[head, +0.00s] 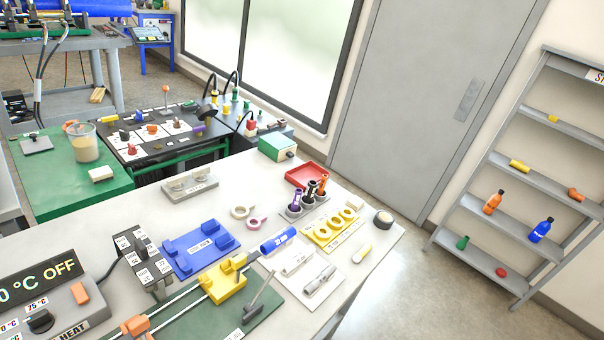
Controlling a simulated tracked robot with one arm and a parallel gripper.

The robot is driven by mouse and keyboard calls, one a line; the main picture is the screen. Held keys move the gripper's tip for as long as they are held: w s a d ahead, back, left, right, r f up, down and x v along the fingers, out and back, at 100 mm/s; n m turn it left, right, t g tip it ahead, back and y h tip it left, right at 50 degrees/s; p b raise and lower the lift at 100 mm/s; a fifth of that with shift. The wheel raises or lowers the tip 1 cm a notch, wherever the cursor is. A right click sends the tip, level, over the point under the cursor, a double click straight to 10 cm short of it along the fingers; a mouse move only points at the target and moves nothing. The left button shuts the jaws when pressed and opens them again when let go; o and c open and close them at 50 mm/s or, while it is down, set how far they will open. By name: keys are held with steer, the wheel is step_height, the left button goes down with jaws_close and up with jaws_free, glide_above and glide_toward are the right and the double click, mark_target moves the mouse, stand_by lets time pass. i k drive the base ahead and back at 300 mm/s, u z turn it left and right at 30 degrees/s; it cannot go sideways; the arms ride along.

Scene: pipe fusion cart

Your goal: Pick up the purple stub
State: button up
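A small purple piece (198,128), which looks like the purple stub, lies near the right side of the black-topped cart (165,155) in the back left. It is small in the picture, so its exact shape is hard to tell. Another purple-coloured item (297,199) stands in a grey holder with dark and orange ones on the white table; I cannot tell if it is a stub. My gripper is not in view.
The white table (352,278) fills the foreground, with a blue fixture (201,246), yellow clamp (222,283) and red tray (305,174). A green bench (75,187) with a beaker (84,143) stands left. Shelves (480,192) stand right. Floor is clear before the door.

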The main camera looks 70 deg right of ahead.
mark_target(297, 194)
steer(key=z, duration=1.7)
